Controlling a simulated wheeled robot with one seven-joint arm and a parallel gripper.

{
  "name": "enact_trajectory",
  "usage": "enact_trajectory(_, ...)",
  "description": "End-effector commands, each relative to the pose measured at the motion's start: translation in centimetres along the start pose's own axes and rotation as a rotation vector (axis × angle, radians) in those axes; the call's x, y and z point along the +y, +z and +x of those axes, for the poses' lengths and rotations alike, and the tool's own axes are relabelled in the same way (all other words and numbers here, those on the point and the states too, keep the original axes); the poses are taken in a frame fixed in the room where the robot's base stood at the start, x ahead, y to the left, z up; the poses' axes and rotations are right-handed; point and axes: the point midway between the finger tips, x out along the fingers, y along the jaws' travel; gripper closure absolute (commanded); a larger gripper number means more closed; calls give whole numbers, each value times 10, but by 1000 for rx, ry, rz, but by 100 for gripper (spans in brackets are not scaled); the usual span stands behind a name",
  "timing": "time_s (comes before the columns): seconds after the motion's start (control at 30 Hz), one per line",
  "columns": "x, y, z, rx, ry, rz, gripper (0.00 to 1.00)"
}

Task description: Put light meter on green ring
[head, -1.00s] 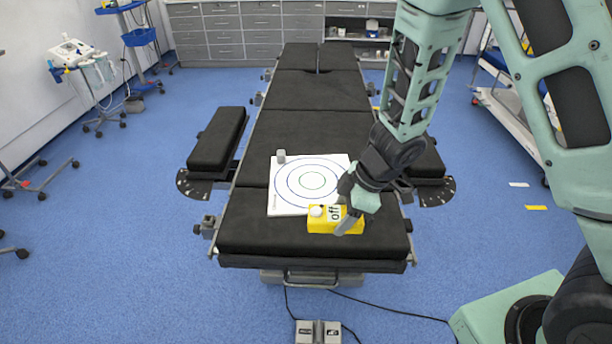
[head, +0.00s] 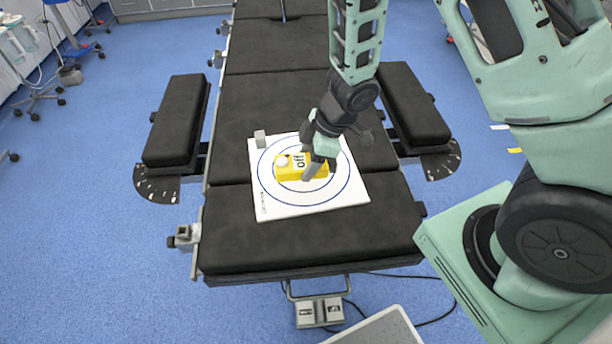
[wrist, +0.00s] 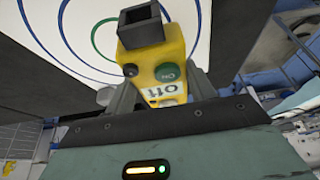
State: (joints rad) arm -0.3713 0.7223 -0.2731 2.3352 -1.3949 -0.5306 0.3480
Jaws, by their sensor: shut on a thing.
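In the wrist view the meter (wrist: 172,50) sits between my fingers (wrist: 162,93), with a green button and the label facing me. Part of the green ring (wrist: 94,40) shows left of the meter there; the meter and gripper hide most of it in the head view. I cannot tell whether the meter touches the board.
The board lies on the black padded operating table (head: 290,250), whose near section is clear. Padded side rests (head: 177,120) flank it. A foot pedal (head: 320,312) is on the floor at the near end.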

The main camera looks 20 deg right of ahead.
Motion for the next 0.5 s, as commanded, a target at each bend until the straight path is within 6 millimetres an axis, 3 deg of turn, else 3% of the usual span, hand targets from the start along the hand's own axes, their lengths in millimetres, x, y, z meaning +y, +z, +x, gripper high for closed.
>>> enact_trajectory(0.33, -1, 16, 39, -2, -3, 0, 78)
enact_trajectory(0.5, 0, 18, 44, 2, 0, -1, 78)
